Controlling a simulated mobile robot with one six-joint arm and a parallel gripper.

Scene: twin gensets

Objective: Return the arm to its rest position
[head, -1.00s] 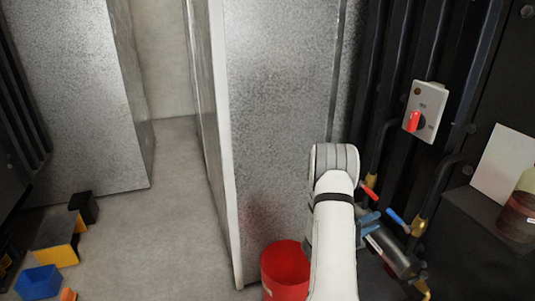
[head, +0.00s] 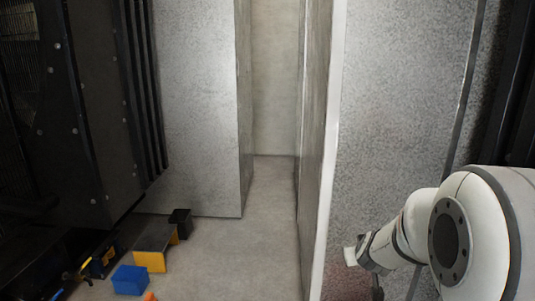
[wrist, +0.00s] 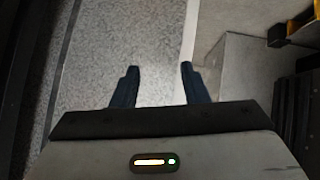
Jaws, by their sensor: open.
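My gripper (wrist: 158,80) shows in the wrist view with its two dark fingers spread apart and nothing between them. Beyond the fingers is a speckled grey metal panel (wrist: 150,40); I cannot tell the distance to it. In the head view my arm (head: 455,235) is bent at the lower right, with its large rounded joint close to the camera. Its thinner end points left in front of the metal panel (head: 400,110). The fingertips are not clear in that view.
The panel's pale front edge (head: 329,150) stands just left of my arm. A floor passage (head: 262,225) runs back between panels. At lower left lie a blue bin (head: 130,280), a yellow-and-black block (head: 152,247) and a black box (head: 181,222). A dark genset housing (head: 85,110) stands at left.

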